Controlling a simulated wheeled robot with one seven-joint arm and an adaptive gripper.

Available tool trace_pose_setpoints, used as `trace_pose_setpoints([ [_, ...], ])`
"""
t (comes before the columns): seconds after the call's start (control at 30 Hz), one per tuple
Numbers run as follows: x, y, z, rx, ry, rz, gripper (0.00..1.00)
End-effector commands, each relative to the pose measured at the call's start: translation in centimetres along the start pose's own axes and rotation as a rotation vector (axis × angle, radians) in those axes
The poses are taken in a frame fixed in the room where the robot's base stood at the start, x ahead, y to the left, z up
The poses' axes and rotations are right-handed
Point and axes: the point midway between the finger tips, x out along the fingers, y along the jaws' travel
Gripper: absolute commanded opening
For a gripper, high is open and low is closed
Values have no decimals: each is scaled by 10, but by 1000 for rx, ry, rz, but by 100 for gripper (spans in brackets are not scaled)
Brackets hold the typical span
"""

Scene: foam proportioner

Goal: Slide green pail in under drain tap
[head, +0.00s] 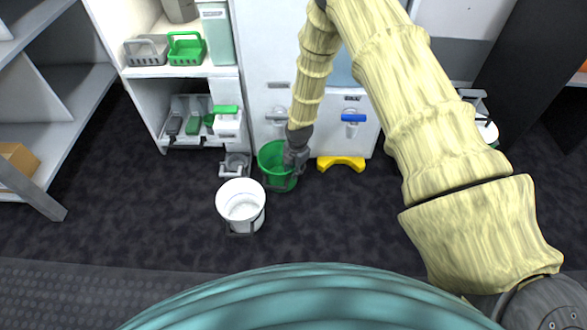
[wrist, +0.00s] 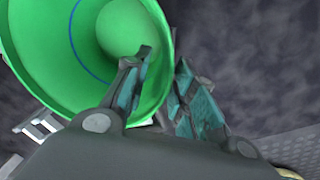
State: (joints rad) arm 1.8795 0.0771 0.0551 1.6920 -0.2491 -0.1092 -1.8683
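The green pail (head: 272,160) stands on the floor in front of the white cabinet, right of the white pail. My gripper (head: 297,152) is at the pail's right rim. In the wrist view the green pail (wrist: 50,45) fills the upper left. One finger of my gripper (wrist: 163,62) lies over the pail's inside and the other outside its wall. The fingers are partly closed; whether they pinch the wall is unclear. A grey tap (head: 277,116) is above and behind the pail; a blue-handled tap (head: 353,119) is to the right. The tap labels are too small to read.
A white pail (head: 241,206) stands in front and left of the green one.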

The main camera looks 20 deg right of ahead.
Motion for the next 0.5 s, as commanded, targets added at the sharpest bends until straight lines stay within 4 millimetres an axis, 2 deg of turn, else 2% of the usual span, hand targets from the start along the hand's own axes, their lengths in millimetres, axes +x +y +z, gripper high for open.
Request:
trace_pose_setpoints([
  [0.33, -2, 1, -1, -1, 0, 0, 32],
  [0.5, -14, 2, 0, -1, 0, 1, 32],
])
